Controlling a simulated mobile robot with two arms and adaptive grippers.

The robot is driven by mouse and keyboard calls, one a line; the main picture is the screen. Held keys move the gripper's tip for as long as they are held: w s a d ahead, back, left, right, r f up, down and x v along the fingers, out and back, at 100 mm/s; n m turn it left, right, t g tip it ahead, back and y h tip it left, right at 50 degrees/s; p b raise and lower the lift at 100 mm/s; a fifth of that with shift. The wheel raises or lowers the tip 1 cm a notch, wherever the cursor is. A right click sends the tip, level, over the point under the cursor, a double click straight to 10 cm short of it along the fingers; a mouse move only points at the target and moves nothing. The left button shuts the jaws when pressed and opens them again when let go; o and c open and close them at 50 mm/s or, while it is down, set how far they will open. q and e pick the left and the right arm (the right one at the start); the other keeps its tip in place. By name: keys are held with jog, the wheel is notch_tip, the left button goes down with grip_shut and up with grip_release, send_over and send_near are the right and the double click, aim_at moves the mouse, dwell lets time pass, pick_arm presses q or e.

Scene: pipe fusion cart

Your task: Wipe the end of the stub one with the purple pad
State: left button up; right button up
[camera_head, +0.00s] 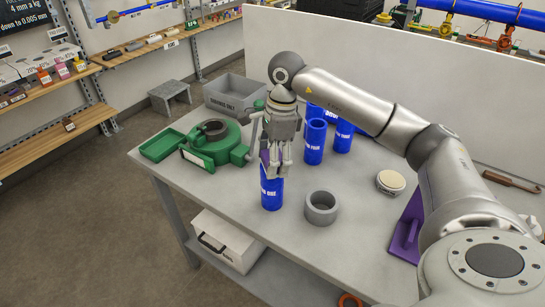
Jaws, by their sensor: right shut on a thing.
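A blue pipe stub (272,194) with white lettering stands upright near the table's front edge. More blue stubs (314,146) stand further back to the right; their lettering is too small to tell which is stub one. My right gripper (274,172) points down right over the front stub, its fingers covering the stub's top end. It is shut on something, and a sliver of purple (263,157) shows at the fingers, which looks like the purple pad. I cannot tell whether the pad touches the stub. My left gripper is not in view.
A green clamp (221,145) and green tray (162,145) are left of the gripper, with a grey bin (238,91) behind. A grey ring (321,207), a round cream-topped tin (390,182) and a purple stand (405,236) are to the right.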

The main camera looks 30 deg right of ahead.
jog(key=shift+w+d, duration=0.2)
jog(key=shift+w, duration=0.45)
jog(key=shift+w+d, duration=0.2)
jog(key=shift+w, duration=0.45)
jog(key=shift+s+a+f, duration=0.1)
jog(key=shift+s+a, duration=0.15)
jog(key=shift+s, duration=0.45)
jog(key=shift+s+a, duration=0.2)
jog(key=shift+s, duration=0.5)
jog(key=shift+w, duration=0.15)
jog(key=shift+w+d+b, duration=0.25)
jog(key=shift+w+b, duration=0.05)
jog(key=shift+w, duration=0.25)
